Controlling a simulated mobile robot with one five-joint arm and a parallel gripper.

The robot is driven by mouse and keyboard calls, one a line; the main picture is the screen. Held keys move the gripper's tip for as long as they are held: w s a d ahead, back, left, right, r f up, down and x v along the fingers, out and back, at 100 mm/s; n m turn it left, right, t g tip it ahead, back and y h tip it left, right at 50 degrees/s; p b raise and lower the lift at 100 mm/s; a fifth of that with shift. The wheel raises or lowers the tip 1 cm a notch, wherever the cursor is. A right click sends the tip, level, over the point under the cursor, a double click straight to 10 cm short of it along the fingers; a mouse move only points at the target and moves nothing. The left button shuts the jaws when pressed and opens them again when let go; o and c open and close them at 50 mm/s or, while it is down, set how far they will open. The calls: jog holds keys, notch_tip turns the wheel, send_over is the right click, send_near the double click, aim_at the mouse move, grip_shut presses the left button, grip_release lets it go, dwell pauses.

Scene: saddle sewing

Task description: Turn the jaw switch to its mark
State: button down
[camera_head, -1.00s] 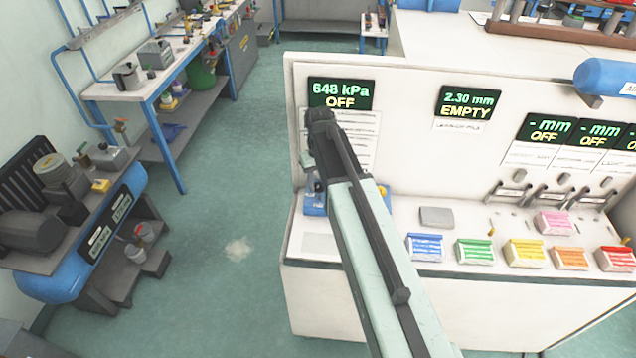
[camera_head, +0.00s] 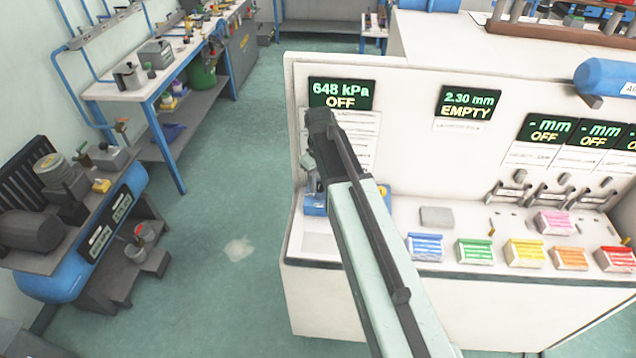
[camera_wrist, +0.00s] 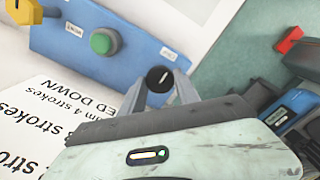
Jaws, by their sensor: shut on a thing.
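In the wrist view the jaw switch (camera_wrist: 160,78) is a round black knob with a white line on its face. It sits by the lower edge of a blue panel (camera_wrist: 60,55), below a small white label (camera_wrist: 168,53). My gripper (camera_wrist: 162,88) has its two grey fingers on either side of the knob, shut on it. The white line points up and slightly right in the picture, roughly toward the label, whose lettering is too small to read. In the head view the blue panel box (camera_head: 315,203) is partly hidden by my arm, and the knob does not show.
A round green button (camera_wrist: 104,41) is beside the knob on the panel. A printed white sheet (camera_wrist: 40,125) lies at lower left. A red part (camera_wrist: 288,40) is at upper right. Displays reading 648 kPa OFF (camera_head: 341,94) and 2.30 mm EMPTY (camera_head: 468,102) are on the white console.

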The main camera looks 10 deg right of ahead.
aim_at(319, 184)
jog(key=c, duration=0.9)
grip_release()
jog(key=shift+w, duration=0.1)
jog(key=shift+r, duration=0.1)
notch_tip(319, 184, up, 8)
jog(key=p, duration=0.8)
jog(key=shift+f, duration=0.2)
